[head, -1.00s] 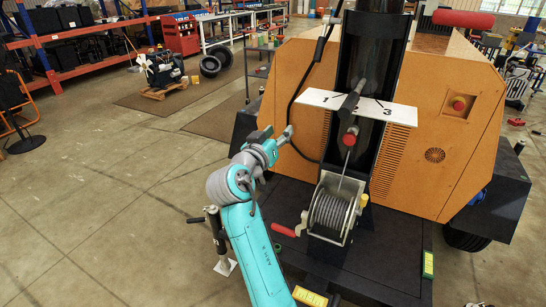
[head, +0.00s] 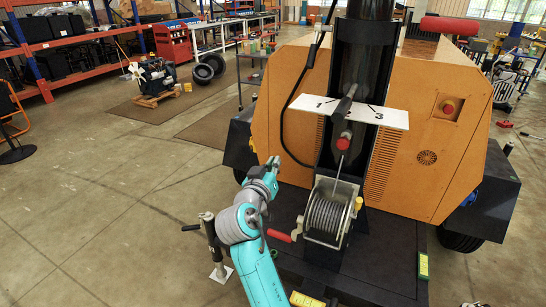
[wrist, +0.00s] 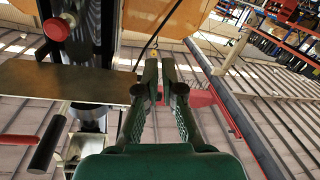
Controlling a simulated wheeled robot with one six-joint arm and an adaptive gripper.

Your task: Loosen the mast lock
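The black mast (head: 366,90) stands in front of the orange housing. A white plate marked 1 and 3 (head: 390,117) crosses it, with a black lever (head: 345,104) standing out over its middle. A red knob (head: 345,141) sits just below the plate. I cannot tell which of these is the mast lock. My gripper (head: 272,165) is left of and below the plate, apart from it. In the wrist view, my gripper's fingertips (wrist: 160,66) are together with nothing between them. The plate (wrist: 100,84), the black lever (wrist: 47,143) and the red knob (wrist: 56,29) are left of the fingers.
A cable winch (head: 328,215) with a red handle (head: 280,236) is below the knob, right of my gripper. A black cable (head: 284,130) hangs along the housing's left side. A jack post (head: 214,245) stands left of my arm. The floor (head: 100,220) farther left is clear.

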